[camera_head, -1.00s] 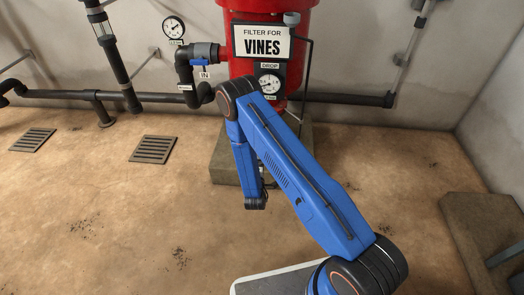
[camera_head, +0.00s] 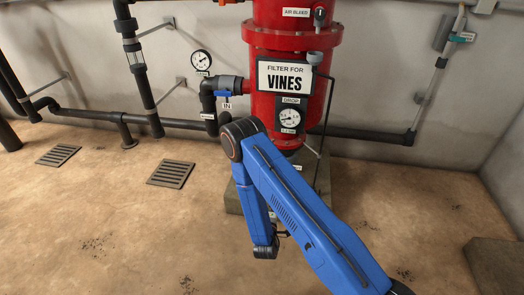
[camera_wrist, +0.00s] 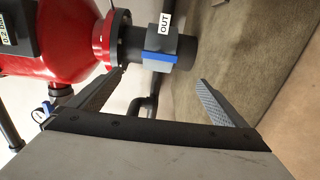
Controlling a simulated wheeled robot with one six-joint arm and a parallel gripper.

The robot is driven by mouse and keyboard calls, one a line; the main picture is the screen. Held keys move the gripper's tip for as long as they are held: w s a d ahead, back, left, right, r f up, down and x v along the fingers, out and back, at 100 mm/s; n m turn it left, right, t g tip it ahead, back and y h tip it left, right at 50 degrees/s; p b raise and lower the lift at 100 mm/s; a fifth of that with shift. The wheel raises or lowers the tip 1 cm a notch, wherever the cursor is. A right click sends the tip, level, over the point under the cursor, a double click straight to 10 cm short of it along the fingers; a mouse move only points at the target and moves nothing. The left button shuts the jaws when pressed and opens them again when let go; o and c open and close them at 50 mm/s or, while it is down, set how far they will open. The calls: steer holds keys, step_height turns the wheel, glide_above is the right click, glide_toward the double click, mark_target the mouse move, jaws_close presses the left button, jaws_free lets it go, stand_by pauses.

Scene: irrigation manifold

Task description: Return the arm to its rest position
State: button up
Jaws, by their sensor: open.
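My blue arm (camera_head: 300,215) reaches up from the lower right of the head view to a bent elbow, and its forearm hangs down in front of the red filter's base. In the head view the jaws are mostly hidden behind the forearm's end. In the wrist view my gripper (camera_wrist: 160,77) is open, with its two grey fingers spread and nothing between them. Beyond the fingers is a dark outlet pipe with a blue-handled valve (camera_wrist: 160,57) and an "OUT" label (camera_wrist: 165,29). I cannot tell how far the fingers are from it.
The red filter (camera_head: 265,30) carries a "FILTER FOR VINES" sign (camera_head: 285,75) and a drop gauge (camera_head: 290,117). It stands on a block (camera_head: 232,200). Dark pipes (camera_head: 85,112) run along the wall. Floor grates (camera_head: 170,173) lie at left.

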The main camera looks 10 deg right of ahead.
steer(key=w+r+m+g+y, duration=0.1)
steer(key=w+r+m+g, duration=0.2)
steer(key=r, duration=0.4)
steer(key=w+r+m+g+y, duration=0.1)
steer(key=w+r+m+y, duration=0.2)
steer(key=r, duration=0.5)
steer(key=s+d+r+m+g+y, duration=0.1)
steer(key=s+r+m+g+y, duration=0.25)
steer(key=r, duration=1.35)
steer(key=s+d+r+m+g, duration=0.1)
steer(key=s+d+r, duration=0.1)
steer(key=s+r, duration=0.55)
steer(key=s+d+r+m+g, duration=0.15)
steer(key=s+r, duration=0.25)
steer(key=s, duration=0.6)
steer(key=s+d+r+m, duration=0.1)
steer(key=s+d, duration=0.1)
steer(key=s, duration=0.6)
steer(key=s+d+r+g+h, duration=0.1)
steer(key=s+d+r, duration=0.1)
steer(key=s, duration=0.6)
steer(key=s+d+r+m+g+h, duration=0.1)
steer(key=s+d, duration=0.3)
steer(key=s, duration=0.4)
steer(key=shift+s+r+m, duration=0.25)
steer(key=shift+s+m, duration=0.05)
steer(key=shift+s, duration=0.1)
